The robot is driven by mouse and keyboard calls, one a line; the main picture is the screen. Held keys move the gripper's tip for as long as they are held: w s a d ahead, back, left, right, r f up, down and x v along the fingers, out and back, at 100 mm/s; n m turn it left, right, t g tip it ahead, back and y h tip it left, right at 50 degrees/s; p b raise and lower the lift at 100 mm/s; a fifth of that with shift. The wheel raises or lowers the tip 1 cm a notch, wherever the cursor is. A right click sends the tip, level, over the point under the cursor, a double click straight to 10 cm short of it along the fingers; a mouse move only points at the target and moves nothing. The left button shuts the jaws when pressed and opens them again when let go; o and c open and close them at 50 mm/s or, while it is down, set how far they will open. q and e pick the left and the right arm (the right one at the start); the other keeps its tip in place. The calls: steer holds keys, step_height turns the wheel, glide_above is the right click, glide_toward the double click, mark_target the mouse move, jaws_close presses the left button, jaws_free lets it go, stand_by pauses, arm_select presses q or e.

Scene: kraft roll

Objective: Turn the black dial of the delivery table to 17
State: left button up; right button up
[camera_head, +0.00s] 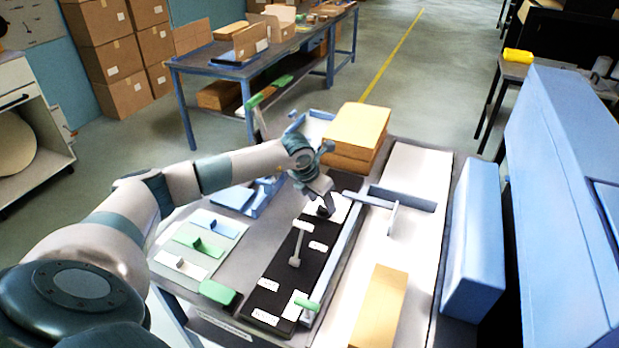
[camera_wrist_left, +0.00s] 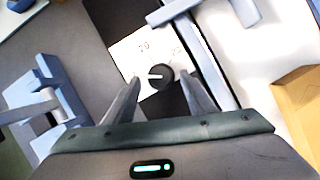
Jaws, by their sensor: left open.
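The black dial (camera_wrist_left: 161,77) sits on a white scale plate (camera_wrist_left: 128,52) in the left wrist view. It has a white pointer mark toward the left of that picture. In the head view my left gripper (camera_head: 325,207) points down at the far end of the black panel (camera_head: 285,268) and mostly hides the dial. My right gripper is not in view.
A lever with a pale handle (camera_head: 297,247) stands on the black panel. A blue rail (camera_head: 335,252) runs right beside the panel. Cardboard boxes (camera_head: 357,130) stand behind the gripper, and another box (camera_head: 380,308) lies at front right. Small coloured switch plates (camera_head: 208,244) are to the left.

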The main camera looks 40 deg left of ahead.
arm_select(q)
steer(key=b+v, duration=0.3)
steer(key=v, duration=1.2)
steer(key=shift+r+b, duration=0.15)
steer(key=shift+b, duration=0.25)
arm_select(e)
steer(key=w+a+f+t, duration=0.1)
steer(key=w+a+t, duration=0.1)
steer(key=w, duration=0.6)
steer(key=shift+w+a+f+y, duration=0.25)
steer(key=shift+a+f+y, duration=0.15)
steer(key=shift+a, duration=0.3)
arm_select(q)
steer(key=shift+s, duration=0.1)
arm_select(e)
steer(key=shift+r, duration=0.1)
